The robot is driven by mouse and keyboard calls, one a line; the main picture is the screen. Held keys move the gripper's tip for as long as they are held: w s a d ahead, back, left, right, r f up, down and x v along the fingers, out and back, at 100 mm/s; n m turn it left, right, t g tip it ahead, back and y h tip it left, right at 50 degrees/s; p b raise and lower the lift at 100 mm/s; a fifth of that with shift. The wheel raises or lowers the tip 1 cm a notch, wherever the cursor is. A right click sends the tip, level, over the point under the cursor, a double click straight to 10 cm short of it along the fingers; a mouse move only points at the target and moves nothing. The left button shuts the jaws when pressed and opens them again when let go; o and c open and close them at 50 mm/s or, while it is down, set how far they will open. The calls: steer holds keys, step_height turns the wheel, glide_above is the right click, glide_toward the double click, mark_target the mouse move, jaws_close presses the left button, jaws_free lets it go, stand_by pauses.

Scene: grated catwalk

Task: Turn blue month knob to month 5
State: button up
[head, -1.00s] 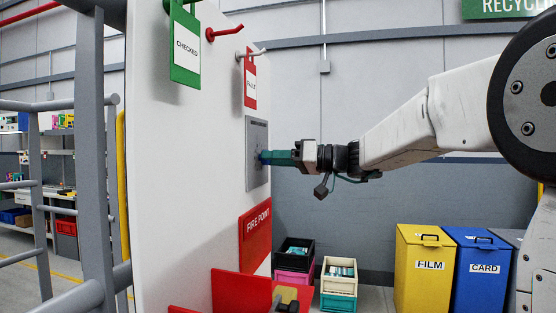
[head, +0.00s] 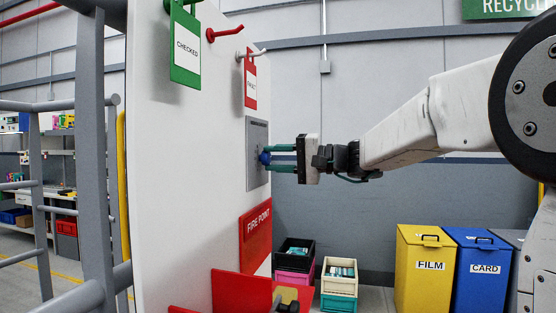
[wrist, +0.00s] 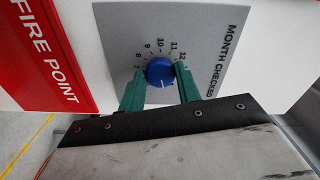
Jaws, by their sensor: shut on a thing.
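The blue month knob (wrist: 160,70) sits on a grey plate (wrist: 118,22) marked MONTH CHECKED. In the wrist view a short white mark on the knob points toward the bottom of the picture. Numbers 7 to 12 show around its upper side; the numbers on the lower side are hidden by my fingers. My gripper (wrist: 161,76) is shut on the knob, one teal finger on each side. In the head view the plate (head: 257,135) is on the white board, and my gripper (head: 272,158) reaches the blue knob (head: 264,157) from the right.
A red FIRE POINT sign (head: 255,235) is below the plate. A red tag (head: 250,82) and a green CHECKED tag (head: 185,45) hang above on hooks. Crates (head: 339,284) and yellow and blue bins (head: 425,270) stand on the floor. The space right of the board is open.

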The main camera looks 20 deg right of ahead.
steer(key=m, duration=0.4)
steer(key=shift+m, duration=0.3)
steer(key=shift+r+m, duration=0.1)
steer(key=shift+m, duration=1.8)
steer(key=o, duration=1)
steer(key=shift+a, duration=0.15)
steer(key=v, duration=0.8)
